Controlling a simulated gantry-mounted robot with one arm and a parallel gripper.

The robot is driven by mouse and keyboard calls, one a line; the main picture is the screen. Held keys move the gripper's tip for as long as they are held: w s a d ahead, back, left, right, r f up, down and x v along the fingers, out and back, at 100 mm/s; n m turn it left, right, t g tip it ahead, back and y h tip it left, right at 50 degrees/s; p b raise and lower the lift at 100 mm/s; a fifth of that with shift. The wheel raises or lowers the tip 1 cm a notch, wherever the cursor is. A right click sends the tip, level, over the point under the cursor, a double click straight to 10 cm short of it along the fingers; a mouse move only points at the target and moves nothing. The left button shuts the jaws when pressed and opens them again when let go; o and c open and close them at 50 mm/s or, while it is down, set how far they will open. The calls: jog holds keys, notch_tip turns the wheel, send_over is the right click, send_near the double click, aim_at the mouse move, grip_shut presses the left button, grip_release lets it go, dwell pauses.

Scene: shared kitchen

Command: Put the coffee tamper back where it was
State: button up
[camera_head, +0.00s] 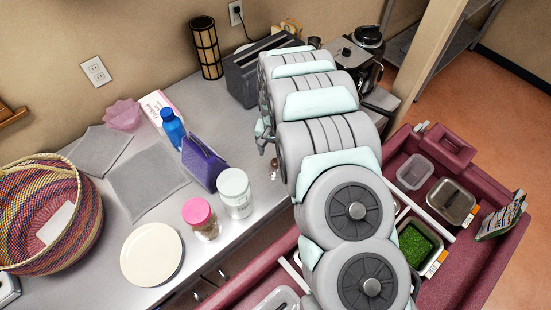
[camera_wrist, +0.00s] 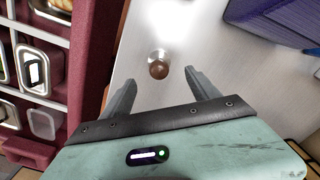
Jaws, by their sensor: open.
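The coffee tamper (camera_wrist: 158,69) has a round brown knob and a silver metal base. In the wrist view it is on the light counter (camera_wrist: 178,30), just ahead of the gap between my fingertips. My gripper (camera_wrist: 160,76) is open, its two fingers apart on either side of the tamper's line, with nothing between them. In the head view a small brown knob that looks like the tamper (camera_head: 274,166) shows beside my arm near the counter's front edge. My gripper (camera_head: 264,138) is mostly hidden behind my arm there.
A purple holder (camera_head: 203,163), a white-lidded jar (camera_head: 234,193) and a pink-lidded jar (camera_head: 199,217) stand left of the tamper. A toaster (camera_head: 243,75) is behind. A maroon cart (camera_head: 470,262) with food containers adjoins the counter's front. Bare counter lies around the tamper.

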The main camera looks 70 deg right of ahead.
jog(key=shift+r+p, duration=0.45)
jog(key=shift+r, duration=0.55)
